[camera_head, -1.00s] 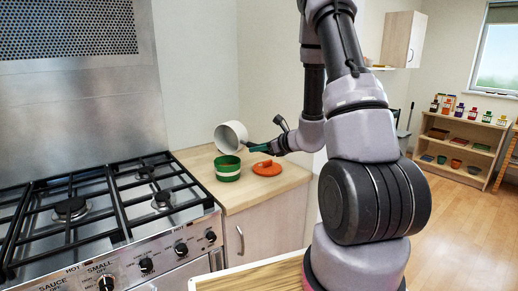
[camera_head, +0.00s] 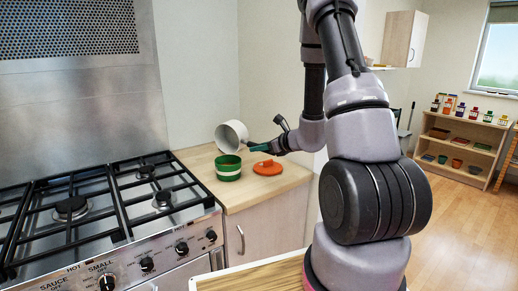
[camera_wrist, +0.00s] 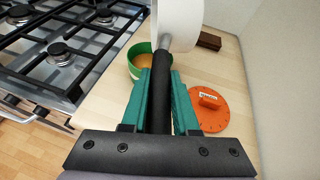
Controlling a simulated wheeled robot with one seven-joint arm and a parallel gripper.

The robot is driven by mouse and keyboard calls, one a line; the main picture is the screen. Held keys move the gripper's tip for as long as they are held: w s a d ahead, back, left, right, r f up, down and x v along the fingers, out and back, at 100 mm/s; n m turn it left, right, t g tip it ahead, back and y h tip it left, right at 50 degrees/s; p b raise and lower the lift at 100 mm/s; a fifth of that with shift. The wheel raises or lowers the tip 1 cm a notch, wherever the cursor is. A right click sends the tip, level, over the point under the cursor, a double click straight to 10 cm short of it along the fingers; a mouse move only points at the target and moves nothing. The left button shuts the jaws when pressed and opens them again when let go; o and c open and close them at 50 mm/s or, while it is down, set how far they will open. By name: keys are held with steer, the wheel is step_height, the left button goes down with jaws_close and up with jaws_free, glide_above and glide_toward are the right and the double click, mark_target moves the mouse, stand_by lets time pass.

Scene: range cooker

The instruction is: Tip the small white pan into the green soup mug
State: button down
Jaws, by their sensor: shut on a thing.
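The small white pan (camera_head: 230,136) is tilted in the air above the green soup mug, its opening facing left and partly down in the head view. Its white side also shows at the top of the wrist view (camera_wrist: 180,18). My gripper (camera_head: 262,147) is shut on the pan's dark handle (camera_wrist: 160,90), between green fingers. The green soup mug (camera_head: 228,170) has a white band and stands upright on the wooden counter, just below the pan. In the wrist view the mug (camera_wrist: 136,68) is partly hidden by the handle, with something orange-brown inside.
An orange lid (camera_head: 267,168) with a raised grip lies on the counter (camera_head: 245,197), right of the mug. The gas cooker (camera_head: 100,215) with black grates is to the left. A dark brown block (camera_wrist: 209,41) lies near the wall.

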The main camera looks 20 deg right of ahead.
steer(key=shift+a, duration=0.15)
steer(key=shift+s+a+n, duration=0.15)
steer(key=shift+s+n, duration=0.05)
steer(key=shift+n, duration=0.2)
steer(key=shift+s+a+f+n+t+h, duration=0.1)
steer(key=shift+s+a+n+t+h, duration=0.05)
steer(key=shift+n+t+h, duration=0.2)
stand_by(0.8)
steer(key=shift+s+a+f, duration=0.1)
steer(key=shift+a, duration=0.05)
steer(key=shift+s+a+n+t, duration=0.1)
steer(key=shift+n+t, duration=0.25)
stand_by(0.9)
steer(key=shift+s+a+n, duration=0.15)
steer(key=shift+n, duration=0.15)
steer(key=shift+h, duration=0.35)
stand_by(1.4)
